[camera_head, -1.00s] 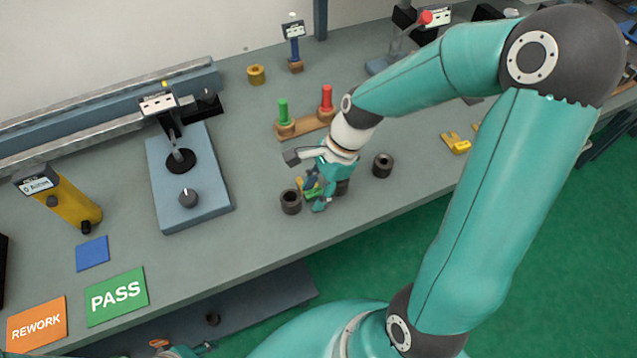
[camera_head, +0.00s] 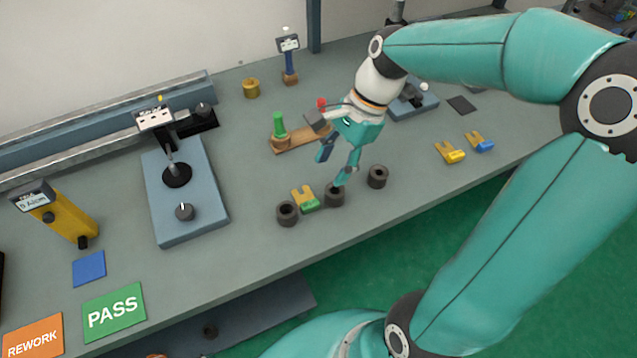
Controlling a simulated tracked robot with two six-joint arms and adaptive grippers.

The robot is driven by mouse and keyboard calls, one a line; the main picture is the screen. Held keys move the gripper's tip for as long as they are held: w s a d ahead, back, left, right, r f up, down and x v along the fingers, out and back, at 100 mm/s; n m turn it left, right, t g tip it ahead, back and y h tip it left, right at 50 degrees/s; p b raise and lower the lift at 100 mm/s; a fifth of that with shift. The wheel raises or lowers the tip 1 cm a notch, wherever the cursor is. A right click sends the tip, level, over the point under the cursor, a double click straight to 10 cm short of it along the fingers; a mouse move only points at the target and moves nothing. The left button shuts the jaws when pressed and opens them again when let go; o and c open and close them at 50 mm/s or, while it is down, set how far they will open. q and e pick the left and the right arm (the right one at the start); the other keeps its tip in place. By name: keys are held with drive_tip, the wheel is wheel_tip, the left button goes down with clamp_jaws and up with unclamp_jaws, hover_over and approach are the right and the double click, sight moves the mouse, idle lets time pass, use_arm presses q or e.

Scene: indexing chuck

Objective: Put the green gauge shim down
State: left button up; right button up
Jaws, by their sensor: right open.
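The green gauge shim (camera_head: 309,203), with a yellow forked end, lies on the grey bench top between two dark ring parts. My right gripper (camera_head: 333,170) is open and empty, above and to the right of the shim and apart from it. One of its fingers hangs in front of or just above the middle dark ring (camera_head: 334,195); I cannot tell if they touch. My left gripper does not show.
Dark rings (camera_head: 287,213) and (camera_head: 377,176) flank the area. A wooden rack with a green plug (camera_head: 279,125) stands behind. Yellow (camera_head: 450,152) and blue (camera_head: 480,142) shims lie to the right. The blue gauge stand (camera_head: 188,215) is left. Bench between is clear.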

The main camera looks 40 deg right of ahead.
wheel_tip(320, 180, up, 3)
drive_tip(key=d+n+g+h+b, duration=0.2)
drive_tip(key=n+h, duration=0.1)
drive_tip(key=n, duration=2.7)
drive_tip(key=n+h+b, duration=0.1)
drive_tip(key=n+b, duration=0.1)
drive_tip(key=n, duration=0.2)
hover_over(311, 203)
drive_tip(key=shift+t, duration=0.3)
drive_tip(key=f, duration=0.9)
drive_tip(key=shift+w+d+f, duration=0.1)
drive_tip(key=shift+w+d, duration=0.05)
drive_tip(key=shift+d, duration=0.1)
drive_tip(key=shift+s+a+f+p, duration=0.1)
drive_tip(key=shift+a+f+p, duration=0.05)
drive_tip(key=shift+f, duration=1.2)
drive_tip(key=shift+s+a+f+p, duration=0.1)
drive_tip(key=shift+f+p, duration=0.05)
drive_tip(key=shift+f, duration=1.15)
